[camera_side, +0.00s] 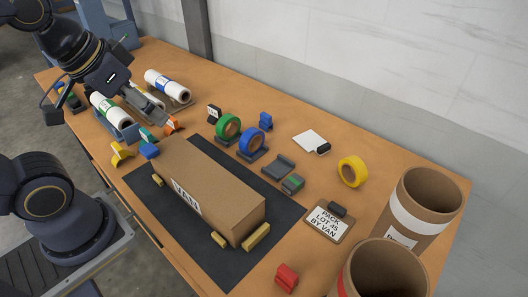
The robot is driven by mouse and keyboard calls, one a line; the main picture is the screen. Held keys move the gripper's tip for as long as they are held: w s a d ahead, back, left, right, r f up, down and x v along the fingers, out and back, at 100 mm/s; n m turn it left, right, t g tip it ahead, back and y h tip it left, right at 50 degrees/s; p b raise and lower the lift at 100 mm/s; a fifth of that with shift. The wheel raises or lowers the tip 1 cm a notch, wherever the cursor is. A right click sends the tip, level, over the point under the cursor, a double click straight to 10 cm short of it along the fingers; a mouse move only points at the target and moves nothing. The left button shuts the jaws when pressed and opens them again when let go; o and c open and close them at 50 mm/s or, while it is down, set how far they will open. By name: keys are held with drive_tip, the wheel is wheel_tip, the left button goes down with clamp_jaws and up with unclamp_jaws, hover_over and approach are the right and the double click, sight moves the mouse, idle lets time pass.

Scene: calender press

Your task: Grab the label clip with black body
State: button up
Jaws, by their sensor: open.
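A small black clip (214,113) with pale markings stands on the table left of the green tape roll. Another small black piece (323,150) lies at the edge of a white card (309,141), and a dark clip (338,209) sits at the top of a lettered board (330,225). I cannot tell for certain which is the label clip. My gripper (160,115) is open at the upper left, low over the table, close to an orange clip (173,125). It is left of the first black clip and apart from it. Its fingertips are partly hard to make out.
A cardboard box (215,185) lies on a dark mat (270,212). Green (228,126) and blue (253,142) tape rolls stand behind it. White rolls (167,85) lie at the back left. Cardboard tubes (425,205) stand front right. Several coloured clips lie around.

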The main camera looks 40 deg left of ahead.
drive_tip(key=o, duration=0.3)
